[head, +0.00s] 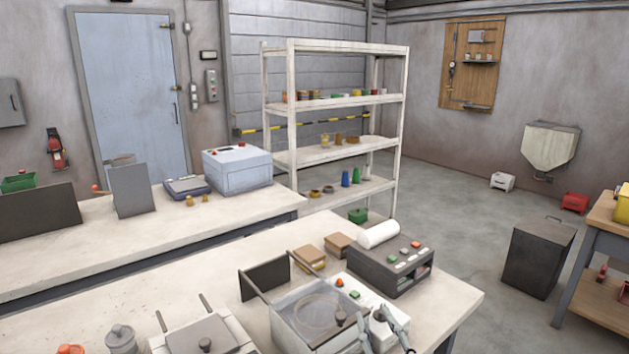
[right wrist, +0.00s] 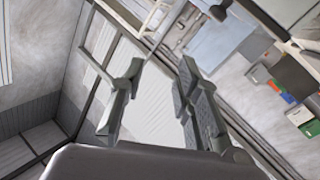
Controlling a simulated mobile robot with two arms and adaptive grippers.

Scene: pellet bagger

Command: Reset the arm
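My right gripper (head: 376,322) is at the bottom edge of the head view, in front of the clear-lidded machine (head: 310,312) on the near bench. In the right wrist view its two fingers (right wrist: 158,98) stand apart with a clear gap and nothing between them. The gripper is open and empty. I cannot tell how far it is from the machine. My left gripper does not show in either view.
The near bench (head: 210,285) also carries a dark control box (head: 388,265) with a white roll and small brown boxes (head: 310,257). A second bench (head: 90,250) stands behind. A white shelf rack (head: 292,130) is at the back. Floor is open at right, around a dark bin (head: 540,258).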

